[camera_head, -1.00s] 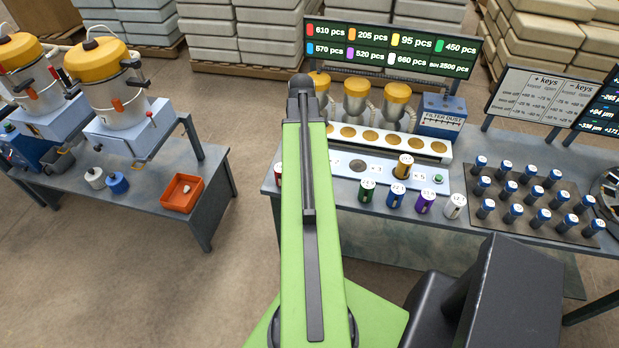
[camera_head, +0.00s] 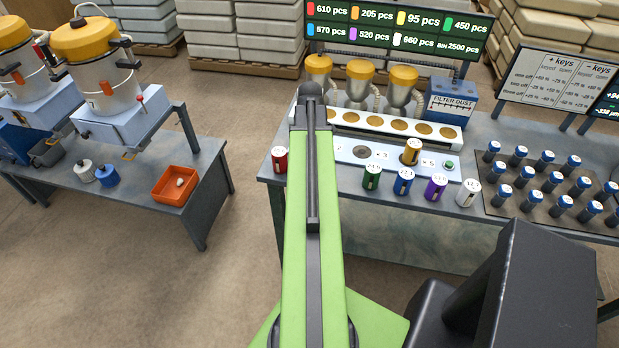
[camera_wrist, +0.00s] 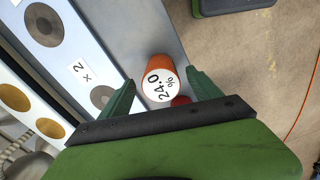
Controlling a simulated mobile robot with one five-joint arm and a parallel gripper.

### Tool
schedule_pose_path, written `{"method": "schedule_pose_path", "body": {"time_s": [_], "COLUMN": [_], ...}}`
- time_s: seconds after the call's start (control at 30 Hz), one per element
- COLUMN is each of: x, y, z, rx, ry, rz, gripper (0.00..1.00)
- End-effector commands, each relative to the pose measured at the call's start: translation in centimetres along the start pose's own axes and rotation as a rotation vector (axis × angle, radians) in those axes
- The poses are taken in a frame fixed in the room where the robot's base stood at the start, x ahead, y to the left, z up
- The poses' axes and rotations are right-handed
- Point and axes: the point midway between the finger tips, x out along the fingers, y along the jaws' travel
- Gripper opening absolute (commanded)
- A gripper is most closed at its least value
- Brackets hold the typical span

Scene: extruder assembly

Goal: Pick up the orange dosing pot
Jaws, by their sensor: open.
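The orange dosing pot (camera_wrist: 160,64) shows in the wrist view, with a white top marked 24.0 %. It stands at the edge of the light panel strip, between the fingers of my gripper (camera_wrist: 161,82). The gripper is open, with one green finger on each side of the pot. A gap shows on both sides, and I cannot tell the height of the fingers against it. In the head view my green arm hides the orange pot and the gripper.
A red pot (camera_head: 280,158) stands left of my arm; green (camera_head: 372,178), blue (camera_head: 403,182), purple (camera_head: 435,188) and white (camera_head: 467,193) pots stand right. A yellow pot (camera_head: 411,152) sits on the panel. Blue-capped vials fill a dark mat (camera_head: 488,210) farther right.

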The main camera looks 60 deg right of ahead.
Motion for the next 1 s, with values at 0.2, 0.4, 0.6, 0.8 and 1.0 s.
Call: {"method": "schedule_pose_path", "body": {"time_s": [0.2,0.4,0.6,0.8,1.0], "x": [0.7,4.0,5.7,5.3,5.3], "y": [0.0,-0.1,-0.1,-0.1,-0.1], "z": [0.0,-0.1,-0.1,-0.1,-0.1], "rx": [0.000,0.001,0.001,0.001,0.002], "ry": [0.000,0.000,0.000,0.000,0.000], "rz": [0.000,0.000,0.000,0.000,0.000], "gripper": [0.73,0.73,0.73,0.70,0.44]}}
